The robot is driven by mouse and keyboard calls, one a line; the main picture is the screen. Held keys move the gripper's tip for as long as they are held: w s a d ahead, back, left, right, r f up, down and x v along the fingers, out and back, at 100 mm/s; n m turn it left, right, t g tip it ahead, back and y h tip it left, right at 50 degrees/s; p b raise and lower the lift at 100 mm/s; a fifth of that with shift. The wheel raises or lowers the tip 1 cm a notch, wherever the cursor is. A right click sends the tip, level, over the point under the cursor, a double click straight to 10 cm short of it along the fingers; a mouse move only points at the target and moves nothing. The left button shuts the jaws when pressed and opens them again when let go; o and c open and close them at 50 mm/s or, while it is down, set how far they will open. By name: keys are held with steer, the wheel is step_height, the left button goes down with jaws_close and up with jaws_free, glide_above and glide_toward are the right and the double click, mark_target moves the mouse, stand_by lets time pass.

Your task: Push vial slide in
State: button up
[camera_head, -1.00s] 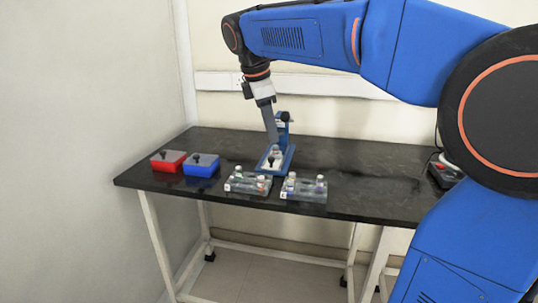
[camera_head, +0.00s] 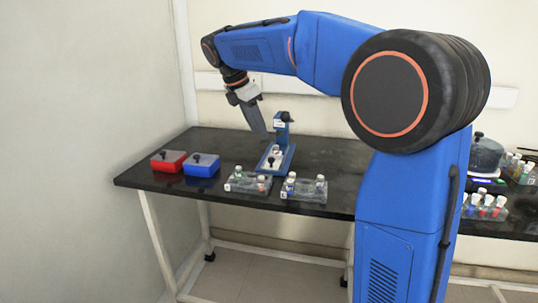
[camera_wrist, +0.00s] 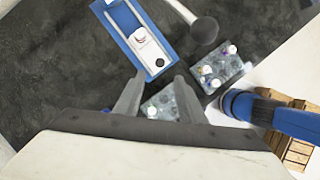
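The blue vial slide stand (camera_head: 288,160) is on the black table, with an upright post and black knob at its back. Its pale sliding carriage (camera_head: 271,163) carries a white-capped vial (camera_head: 276,150) and a small black knob. In the wrist view the blue stand (camera_wrist: 120,36) is at the top, with the white carriage (camera_wrist: 150,50) near its lower end. My gripper (camera_head: 264,133) is above and left of the stand, apart from it. In the wrist view its two fingers (camera_wrist: 160,78) are spread with nothing between them.
Two vial racks, one left (camera_head: 240,185) and one right (camera_head: 305,194), stand in front of the slide. A red box (camera_head: 168,164) and a blue box (camera_head: 202,170) are to the left. A dark pot (camera_head: 485,155) and more vials are far right. Table behind the boxes is clear.

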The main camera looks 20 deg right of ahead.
mark_target(271, 158)
steer(key=x, duration=1.1)
steer(key=shift+c, duration=0.2)
steer(key=shift+w, duration=0.1)
jaws_close()
